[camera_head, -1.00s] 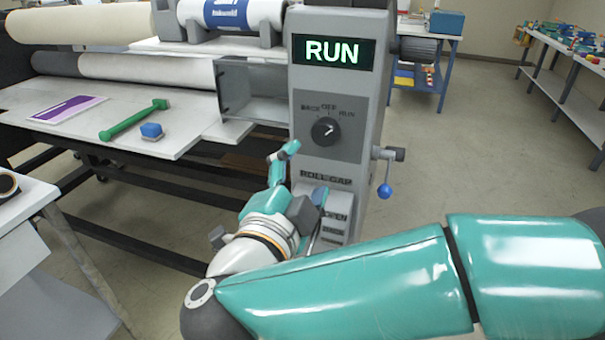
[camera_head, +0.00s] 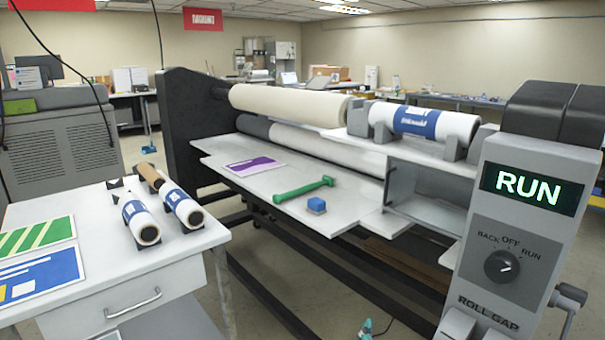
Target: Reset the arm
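My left gripper is not in view. The column's display (camera_head: 528,190) reads RUN in green. The dark selector knob (camera_head: 502,266) below it points toward RUN.
On the laminator bed (camera_head: 235,175) lie a purple sheet (camera_head: 255,165), a green handled tool (camera_head: 303,190) and a blue block (camera_head: 316,205). A white table (camera_head: 110,270) at left holds printed sheets and rolls (camera_head: 140,222). Floor shows between table and laminator.

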